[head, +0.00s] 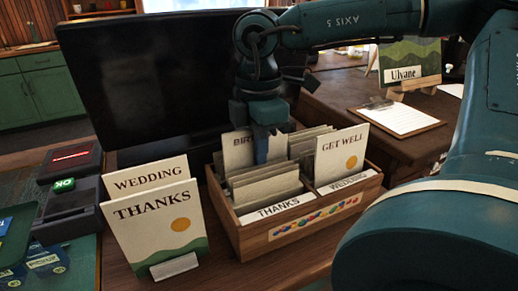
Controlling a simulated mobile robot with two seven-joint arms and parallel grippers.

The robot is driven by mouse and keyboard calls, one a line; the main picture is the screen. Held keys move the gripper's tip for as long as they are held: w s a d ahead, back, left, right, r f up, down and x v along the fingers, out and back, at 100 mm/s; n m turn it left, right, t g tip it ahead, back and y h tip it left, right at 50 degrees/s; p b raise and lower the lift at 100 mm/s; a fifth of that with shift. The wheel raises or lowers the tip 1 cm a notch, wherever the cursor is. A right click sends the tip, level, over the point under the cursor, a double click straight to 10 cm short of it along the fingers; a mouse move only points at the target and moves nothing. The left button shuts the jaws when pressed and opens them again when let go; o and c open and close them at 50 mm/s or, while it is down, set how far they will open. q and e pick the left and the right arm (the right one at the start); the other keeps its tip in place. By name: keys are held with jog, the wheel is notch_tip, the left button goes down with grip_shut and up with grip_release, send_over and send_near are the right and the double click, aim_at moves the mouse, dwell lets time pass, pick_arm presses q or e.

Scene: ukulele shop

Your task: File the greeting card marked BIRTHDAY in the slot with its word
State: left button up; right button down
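The BIRTHDAY card (239,150) stands upright at the back left of the wooden card box (257,243), only "BIRT" readable. My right gripper (262,150) comes down on it from above, a finger across its front; it looks shut on the card. The other finger is hidden. The card's lower part is hidden behind filed cards (265,188). Front labels read THANKS (280,205) and WEDDING (347,181); the rear slot labels are hidden. A GET WELL card (341,158) stands in the box's right side. My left gripper is not in view.
A THANKS card (155,225) and a WEDDING card (150,177) stand in a small holder left of the box. A dark monitor (140,80) stands behind. A card terminal (68,205) is at left. A clipboard (398,118) and an Ulvane sign (408,65) are on the back-right table.

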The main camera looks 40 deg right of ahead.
dwell(0.3)
jog(key=c, duration=1.6)
grip_release()
jog(key=shift+o, duration=0.2)
notch_tip(320, 180, up, 13)
jog(key=shift+r, duration=0.1)
jog(key=shift+s, duration=0.1)
